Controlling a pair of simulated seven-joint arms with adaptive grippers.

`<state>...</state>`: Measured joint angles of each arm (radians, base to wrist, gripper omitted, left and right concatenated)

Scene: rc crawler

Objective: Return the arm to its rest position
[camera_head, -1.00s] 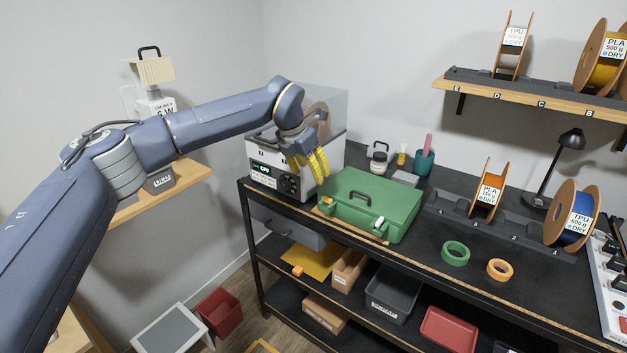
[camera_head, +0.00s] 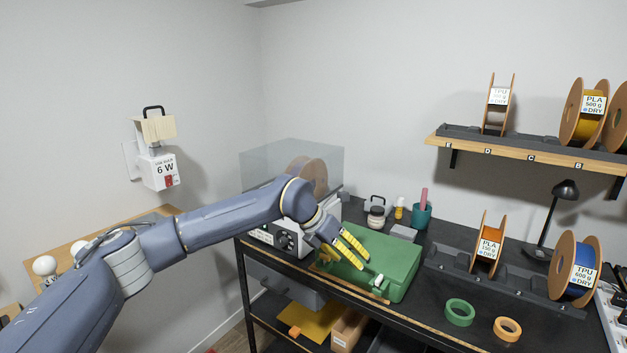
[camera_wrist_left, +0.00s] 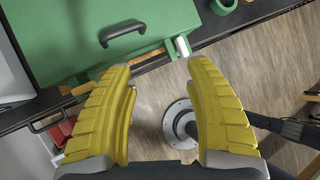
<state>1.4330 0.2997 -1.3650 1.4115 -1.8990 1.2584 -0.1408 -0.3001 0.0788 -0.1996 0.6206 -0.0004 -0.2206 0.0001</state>
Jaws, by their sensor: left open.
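My left arm comes in from the left in the head view. Its gripper (camera_head: 347,246), with yellow ribbed fingers, is in front of and above the green case (camera_head: 395,258). In the left wrist view the two fingers (camera_wrist_left: 160,110) stand apart with nothing between them. The green case (camera_wrist_left: 75,35) with its dark handle (camera_wrist_left: 122,32) lies beyond the fingertips in that view, and no contact with it shows. My right gripper is in neither view.
A dryer box (camera_head: 290,170) with a clear lid and a spool stands behind the arm. Spools (camera_head: 490,243) sit on a rack at the right. Green tape (camera_head: 460,312) and orange tape (camera_head: 507,329) lie on the black bench. A shelf (camera_head: 530,153) hangs above.

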